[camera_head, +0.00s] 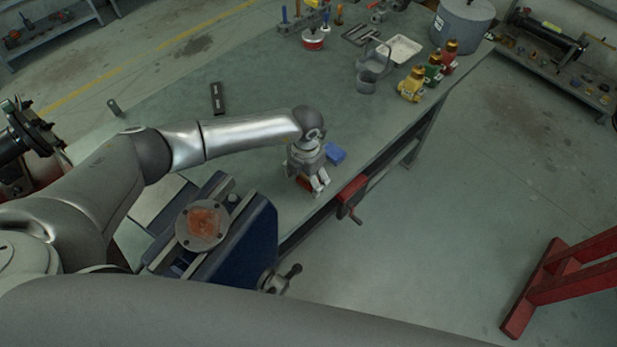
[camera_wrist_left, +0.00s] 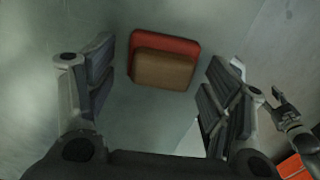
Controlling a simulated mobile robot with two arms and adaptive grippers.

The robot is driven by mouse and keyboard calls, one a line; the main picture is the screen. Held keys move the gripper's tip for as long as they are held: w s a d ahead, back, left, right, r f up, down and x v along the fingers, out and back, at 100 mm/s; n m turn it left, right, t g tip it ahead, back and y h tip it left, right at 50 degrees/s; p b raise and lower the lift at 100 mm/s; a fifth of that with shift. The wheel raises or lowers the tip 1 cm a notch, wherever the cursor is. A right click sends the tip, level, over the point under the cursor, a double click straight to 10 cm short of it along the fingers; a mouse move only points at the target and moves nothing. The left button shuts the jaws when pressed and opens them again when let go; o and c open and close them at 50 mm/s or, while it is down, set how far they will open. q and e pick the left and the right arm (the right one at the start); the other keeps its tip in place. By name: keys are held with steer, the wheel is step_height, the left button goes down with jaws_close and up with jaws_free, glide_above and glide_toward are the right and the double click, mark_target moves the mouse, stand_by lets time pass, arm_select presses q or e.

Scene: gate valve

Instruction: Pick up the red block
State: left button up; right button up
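The red block (camera_wrist_left: 176,43) lies on the bench top (camera_head: 255,110), in the upper middle of the left wrist view. It shows a red part and a brownish part in front of it. In the head view only a small reddish bit of the block (camera_head: 304,183) shows beside the fingers. My left gripper (camera_head: 314,188) points down over the bench near its front edge. In the left wrist view its fingers (camera_wrist_left: 160,98) are spread apart with nothing between the tips, and the block is beyond them. My right gripper is not in view.
A blue block (camera_head: 336,153) lies just right of my left gripper. A blue vise with a rusty round flange (camera_head: 201,226) stands nearer. A red clamp with a crank (camera_head: 351,193) sits at the bench edge. Yellow, green and red valves (camera_head: 411,85) stand farther back.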

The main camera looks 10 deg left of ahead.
mark_target(306, 177)
arm_select(q)
steer(key=c, duration=0.7)
steer(key=shift+c, duration=0.9)
step_height(306, 177, up, 9)
steer(key=shift+w+f+b, duration=0.1)
steer(key=shift+f+b, duration=0.05)
steer(key=shift+b, duration=1.1)
steer(key=shift+r, duration=0.75)
